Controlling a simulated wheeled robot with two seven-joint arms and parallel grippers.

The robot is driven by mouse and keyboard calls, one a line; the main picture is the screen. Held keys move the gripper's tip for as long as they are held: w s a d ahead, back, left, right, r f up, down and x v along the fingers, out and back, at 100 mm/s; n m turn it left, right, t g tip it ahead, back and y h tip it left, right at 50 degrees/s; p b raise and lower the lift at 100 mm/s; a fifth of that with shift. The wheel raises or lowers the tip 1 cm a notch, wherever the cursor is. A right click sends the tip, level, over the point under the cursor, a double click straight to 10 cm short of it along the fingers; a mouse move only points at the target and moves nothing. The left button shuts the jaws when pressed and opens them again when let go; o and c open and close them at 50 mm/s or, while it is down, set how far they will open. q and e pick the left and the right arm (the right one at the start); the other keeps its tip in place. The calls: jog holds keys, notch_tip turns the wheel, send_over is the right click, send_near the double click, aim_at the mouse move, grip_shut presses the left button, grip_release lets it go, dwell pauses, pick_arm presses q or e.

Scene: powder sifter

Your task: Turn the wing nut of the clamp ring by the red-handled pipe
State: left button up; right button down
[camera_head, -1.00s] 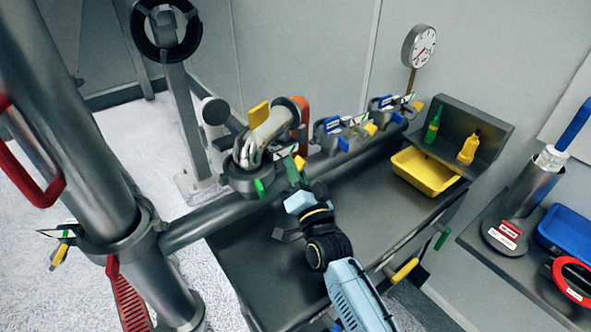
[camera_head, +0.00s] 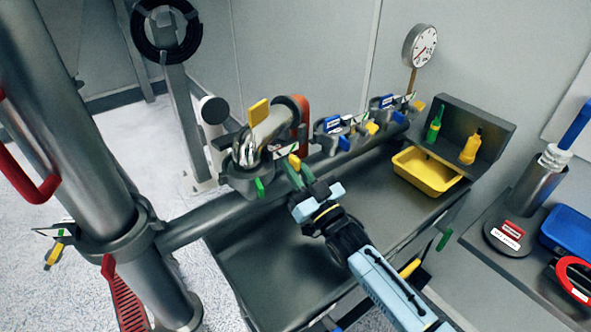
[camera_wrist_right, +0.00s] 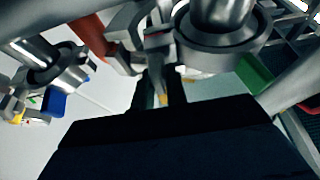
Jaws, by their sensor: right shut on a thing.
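The clamp ring (camera_head: 247,181) is a grey metal ring at the foot of the curved silver pipe, beside the orange-red handle (camera_head: 301,122). The handle also shows at the upper left of the right wrist view (camera_wrist_right: 90,36), with the ring (camera_wrist_right: 222,42) at upper right. The small yellow wing nut (camera_head: 294,160) is on the ring's right side. My right gripper (camera_head: 297,173) is shut on this wing nut. In the wrist view the nut's yellow tip (camera_wrist_right: 163,99) shows between the two dark fingers; the rest is hidden. My left gripper is out of view.
A green tab (camera_head: 259,187) hangs from the ring near the gripper. Two blue-tagged clamps (camera_head: 331,126) (camera_head: 383,103) sit farther along the horizontal pipe. A yellow tray (camera_head: 425,174) stands at right. The dark tabletop below my right arm is mostly clear.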

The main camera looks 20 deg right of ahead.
jog(key=n+g+y, duration=0.1)
jog(key=n, duration=0.2)
jog(key=n+g+y, duration=0.1)
jog(key=n, duration=0.2)
jog(key=shift+n+y, duration=0.4)
jog(key=shift+n+g+y+p, duration=0.25)
jog(key=shift+n+g+y, duration=0.15)
jog(key=shift+n, duration=0.85)
jog(key=shift+n+g+y+p, duration=0.25)
jog(key=shift+n+g+y, duration=0.15)
jog(key=shift+n, duration=0.85)
jog(key=c, duration=1.5)
grip_release()
jog(key=shift+c, duration=0.2)
jog(key=b+v, duration=0.1)
jog(key=v, duration=1.1)
jog(key=shift+d, duration=0.15)
